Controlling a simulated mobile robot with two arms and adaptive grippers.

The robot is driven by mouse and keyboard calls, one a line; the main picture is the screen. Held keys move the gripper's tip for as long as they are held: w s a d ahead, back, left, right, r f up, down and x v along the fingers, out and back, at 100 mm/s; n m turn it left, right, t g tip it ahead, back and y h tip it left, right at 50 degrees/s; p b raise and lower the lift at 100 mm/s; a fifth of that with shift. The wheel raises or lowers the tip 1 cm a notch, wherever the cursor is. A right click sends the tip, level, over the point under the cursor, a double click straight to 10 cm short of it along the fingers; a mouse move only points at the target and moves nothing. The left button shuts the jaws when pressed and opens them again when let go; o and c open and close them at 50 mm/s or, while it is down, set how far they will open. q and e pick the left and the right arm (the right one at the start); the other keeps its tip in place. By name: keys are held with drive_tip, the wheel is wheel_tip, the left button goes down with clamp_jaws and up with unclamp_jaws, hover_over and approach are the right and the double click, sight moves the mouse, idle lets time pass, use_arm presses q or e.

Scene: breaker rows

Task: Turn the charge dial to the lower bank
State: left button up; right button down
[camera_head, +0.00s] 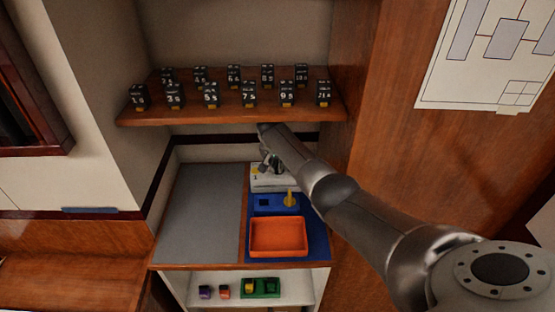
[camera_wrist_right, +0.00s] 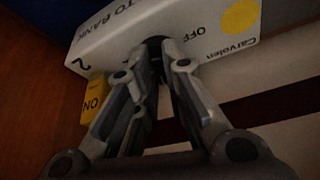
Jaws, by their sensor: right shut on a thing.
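The white charger box (camera_head: 262,184) stands at the back of the counter, under the shelf. In the right wrist view its face (camera_wrist_right: 205,32) shows "TO BANK", "OFF", a "2" and a yellow disc. The dark charge dial (camera_wrist_right: 154,46) is mostly hidden by my fingers, so its pointing direction cannot be read. My right gripper (camera_head: 270,166) reaches down to the box from the right; in the wrist view its fingertips (camera_wrist_right: 157,52) are closed around the dial. My left gripper is not in view.
A shelf (camera_head: 215,113) with two rows of numbered black breakers is above the box. A blue block (camera_head: 270,208) with a yellow upright piece (camera_head: 290,198) and an orange tray (camera_head: 278,236) are in front. The grey counter area (camera_head: 205,215) at left is bare.

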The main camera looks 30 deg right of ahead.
drive_tip(key=shift+s+d+r+n+y+p, duration=0.15)
drive_tip(key=shift+n+y+p, duration=0.15)
drive_tip(key=shift+n+p, duration=0.45)
drive_tip(key=n+t, duration=0.1)
drive_tip(key=n, duration=0.2)
drive_tip(key=shift+y, duration=0.4)
drive_tip(key=shift+d+f+n+y, duration=0.1)
drive_tip(key=shift+f+n+y, duration=0.1)
drive_tip(key=shift+n, duration=0.45)
drive_tip(key=shift+f+n+y, duration=0.1)
drive_tip(key=shift+n+y, duration=0.1)
drive_tip(key=shift+n, duration=0.4)
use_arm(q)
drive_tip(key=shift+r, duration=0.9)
use_arm(e)
drive_tip(key=shift+n+y, duration=0.5)
drive_tip(key=shift+n, duration=0.6)
use_arm(q)
drive_tip(key=shift+b, duration=0.3)
use_arm(e)
drive_tip(key=shift+r, duration=0.1)
drive_tip(key=c, duration=1.5)
unclamp_jaws()
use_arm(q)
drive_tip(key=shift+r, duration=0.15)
